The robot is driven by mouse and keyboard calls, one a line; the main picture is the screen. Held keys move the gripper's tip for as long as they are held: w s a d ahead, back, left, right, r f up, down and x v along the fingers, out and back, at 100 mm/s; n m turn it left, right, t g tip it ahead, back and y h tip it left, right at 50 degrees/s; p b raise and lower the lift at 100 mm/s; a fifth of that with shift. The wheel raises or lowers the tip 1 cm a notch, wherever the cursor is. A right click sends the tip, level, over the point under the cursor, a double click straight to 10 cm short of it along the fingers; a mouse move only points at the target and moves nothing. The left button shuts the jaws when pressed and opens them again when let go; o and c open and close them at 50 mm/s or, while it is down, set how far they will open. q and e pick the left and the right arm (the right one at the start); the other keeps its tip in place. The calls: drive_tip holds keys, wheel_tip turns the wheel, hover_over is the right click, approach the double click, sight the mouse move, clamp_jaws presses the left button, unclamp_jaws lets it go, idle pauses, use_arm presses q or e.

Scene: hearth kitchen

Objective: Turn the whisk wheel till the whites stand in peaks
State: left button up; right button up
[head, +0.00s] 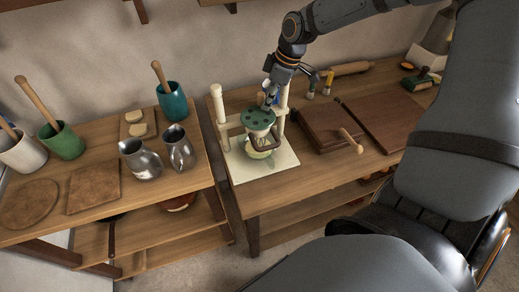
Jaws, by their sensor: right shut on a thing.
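The whisk wheel (257,118) is a green disc with dark holes, lying flat in a cream stand (222,120) with two upright posts. Below it is a pale bowl (262,143), standing on the stand's cream base plate (285,162). My right gripper (269,98) comes down from above and is shut at the wheel's far right rim, on what looks like its crank knob. The knob itself is mostly hidden by the fingers. The whites in the bowl are too small and covered to judge. My left gripper is not in view.
A wooden box with a handle (325,128) and a dark board (385,118) lie right of the stand. A rolling pin (350,69) lies behind. On the left bench are two metal jugs (143,162), a green mortar (64,142) and a teal pot (172,102). A gap separates the benches.

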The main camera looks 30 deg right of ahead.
sight(260, 126)
drive_tip(key=shift+w+f+b, duration=0.25)
drive_tip(key=shift+w+b, duration=0.25)
drive_tip(key=shift+b, duration=0.15)
clamp_jaws()
drive_tip(key=shift+w+a+f, duration=0.1)
drive_tip(key=shift+w+a, duration=0.1)
drive_tip(key=shift+w, duration=0.25)
drive_tip(key=shift+w+a, duration=0.15)
drive_tip(key=shift+a, duration=0.05)
drive_tip(key=shift+s+a, duration=0.3)
drive_tip(key=shift+s, duration=0.05)
drive_tip(key=s+a, duration=0.3)
drive_tip(key=s+a+p, duration=0.1)
drive_tip(key=s+a, duration=0.2)
drive_tip(key=shift+s, duration=0.3)
drive_tip(key=shift+s+d+p, duration=0.25)
drive_tip(key=shift+p, duration=0.05)
drive_tip(key=shift+s+d, duration=0.25)
drive_tip(key=shift+d, duration=0.2)
drive_tip(key=shift+o, duration=2.2)
unclamp_jaws()
drive_tip(key=shift+a, duration=0.1)
drive_tip(key=o, duration=0.4)
drive_tip(key=shift+w+d, duration=0.2)
drive_tip(key=shift+w, duration=0.05)
wheel_tip(260, 126, up, 8)
drive_tip(key=p, duration=0.8)
drive_tip(key=shift+r+p, duration=0.2)
drive_tip(key=shift+p, duration=0.2)
